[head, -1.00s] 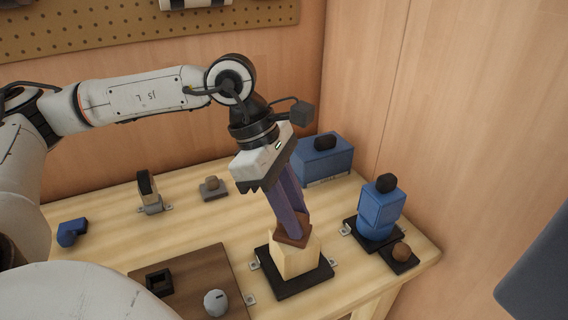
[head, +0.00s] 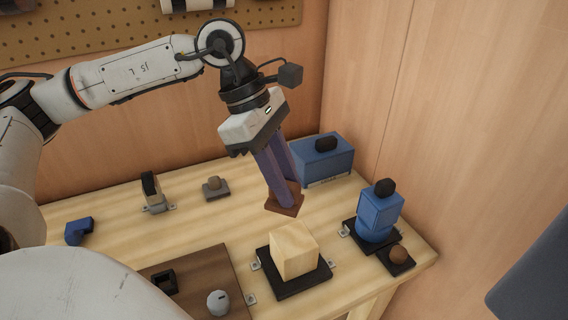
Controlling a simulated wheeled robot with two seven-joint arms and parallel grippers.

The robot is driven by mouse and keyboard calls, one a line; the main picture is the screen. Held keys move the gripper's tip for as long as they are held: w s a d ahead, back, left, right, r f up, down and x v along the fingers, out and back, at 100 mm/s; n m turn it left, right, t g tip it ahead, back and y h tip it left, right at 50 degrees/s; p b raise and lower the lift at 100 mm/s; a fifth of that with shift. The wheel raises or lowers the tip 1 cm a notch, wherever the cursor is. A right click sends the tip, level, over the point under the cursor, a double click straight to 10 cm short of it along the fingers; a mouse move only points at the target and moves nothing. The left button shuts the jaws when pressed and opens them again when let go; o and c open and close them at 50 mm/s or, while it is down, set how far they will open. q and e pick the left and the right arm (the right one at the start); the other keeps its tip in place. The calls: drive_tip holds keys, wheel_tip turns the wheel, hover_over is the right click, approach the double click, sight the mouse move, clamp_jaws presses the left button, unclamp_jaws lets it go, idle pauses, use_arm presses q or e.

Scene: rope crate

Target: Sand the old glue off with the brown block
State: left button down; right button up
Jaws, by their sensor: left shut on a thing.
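My left gripper (head: 279,184) comes in from the left and is shut on a brown block (head: 285,201), a flat piece at its fingertips. The gripper holds the block up and behind a pale wooden block (head: 295,252), apart from it. The wooden block sits in a black base (head: 292,281) with metal tabs, at the front right of the bench. Its top and front faces look clean and plain; I cannot make out any old glue on them. My right gripper is not in view.
A blue box (head: 322,161) stands at the back right. A brown board (head: 207,262) lies front left. Small fixtures stand at the back left of the bench (head: 120,212).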

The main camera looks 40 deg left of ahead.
use_arm(q)
drive_tip(key=shift+r+p, duration=0.4)
drive_tip(key=shift+r, duration=0.55)
